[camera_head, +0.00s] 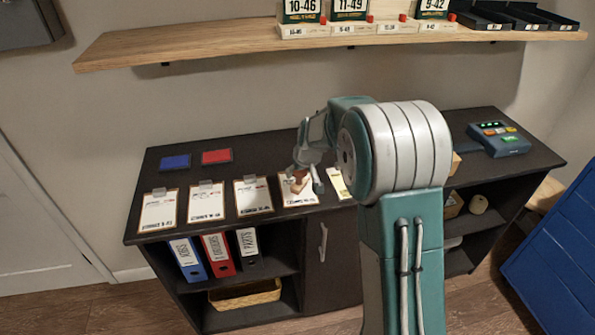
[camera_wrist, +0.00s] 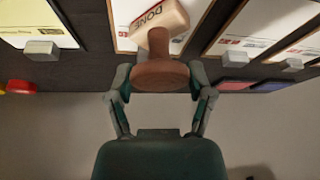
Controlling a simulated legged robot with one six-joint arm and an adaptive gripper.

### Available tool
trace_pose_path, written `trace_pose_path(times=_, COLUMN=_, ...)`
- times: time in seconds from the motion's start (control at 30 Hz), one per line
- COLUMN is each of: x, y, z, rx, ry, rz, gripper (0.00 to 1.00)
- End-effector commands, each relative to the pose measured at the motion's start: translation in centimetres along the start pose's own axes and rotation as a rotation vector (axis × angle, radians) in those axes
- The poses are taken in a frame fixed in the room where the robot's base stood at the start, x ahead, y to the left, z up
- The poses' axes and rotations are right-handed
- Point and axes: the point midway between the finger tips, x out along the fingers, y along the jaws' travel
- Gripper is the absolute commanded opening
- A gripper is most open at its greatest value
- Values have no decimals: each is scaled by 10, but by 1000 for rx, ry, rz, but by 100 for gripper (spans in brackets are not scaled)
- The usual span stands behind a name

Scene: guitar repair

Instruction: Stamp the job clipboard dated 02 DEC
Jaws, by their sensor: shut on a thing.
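My gripper (camera_head: 308,178) is shut on the brown handle of a stamp (camera_wrist: 160,76), whose pale block reads "DONE" in the wrist view. In the head view the stamp (camera_head: 299,181) is over the fourth clipboard from the left (camera_head: 297,199); I cannot tell whether it touches the paper. Other clipboards lie in the same row: one at the far left (camera_head: 158,210), two beside it (camera_head: 206,204) (camera_head: 253,196), and one to the right (camera_head: 339,183), partly hidden by my arm. Their dates are too small to read.
A blue pad (camera_head: 175,162) and a red pad (camera_head: 217,157) lie at the back left of the dark cabinet top (camera_head: 270,165). A device with lit buttons (camera_head: 499,139) stands at the right end. A wooden shelf (camera_head: 200,46) with number signs hangs above.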

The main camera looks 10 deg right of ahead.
Motion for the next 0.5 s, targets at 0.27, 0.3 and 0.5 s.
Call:
trace_pose_path(times=0.27, x=1, y=-2, z=0, rx=-2, ry=0, rz=1, gripper=37)
trace_pose_path(times=0.3, x=1, y=-2, z=0, rx=-2, ry=-1, rz=1, gripper=37)
trace_pose_path(times=0.5, x=3, y=-2, z=1, rx=-2, ry=0, rz=1, gripper=37)
